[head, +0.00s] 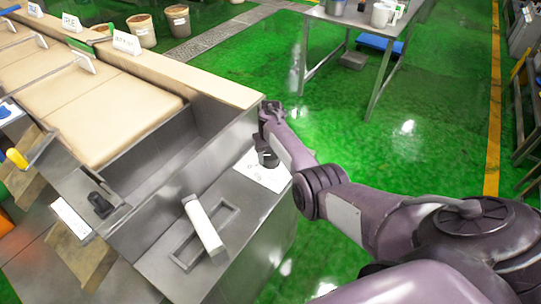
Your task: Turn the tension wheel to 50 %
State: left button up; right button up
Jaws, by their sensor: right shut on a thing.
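A white marked plate (262,174) lies on the grey metal top at the right corner of the machine. A small dark wheel (267,160) stands on this plate; I take it as the tension wheel. My right arm comes in from the right and bends at the wrist above the plate. My right gripper (265,148) is at the wheel and shut on it. The fingers and part of the wheel are hidden by my own arm, and the wheel's setting is too small to read. My left gripper is not in view.
A white bar handle (204,226) stands over a slot in the metal top. A black knob (101,204) is further left. A beige belt (120,115) runs beside an open metal trough. A table (350,17) with containers stands behind; the green floor between is clear.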

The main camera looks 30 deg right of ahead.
jog(key=m, duration=0.6)
jog(key=m+b, duration=0.1)
jog(key=m, duration=0.5)
jog(key=shift+m, duration=0.4)
jog(key=m+b, duration=0.1)
jog(key=m, duration=0.2)
jog(key=shift+f+m, duration=0.1)
jog(key=shift+m, duration=0.3)
jog(key=m+b, duration=0.1)
jog(key=m, duration=0.1)
jog(key=shift+m, duration=0.3)
jog(key=m+b, duration=0.3)
jog(key=m, duration=0.3)
jog(key=shift+m, duration=0.3)
jog(key=o, duration=1)
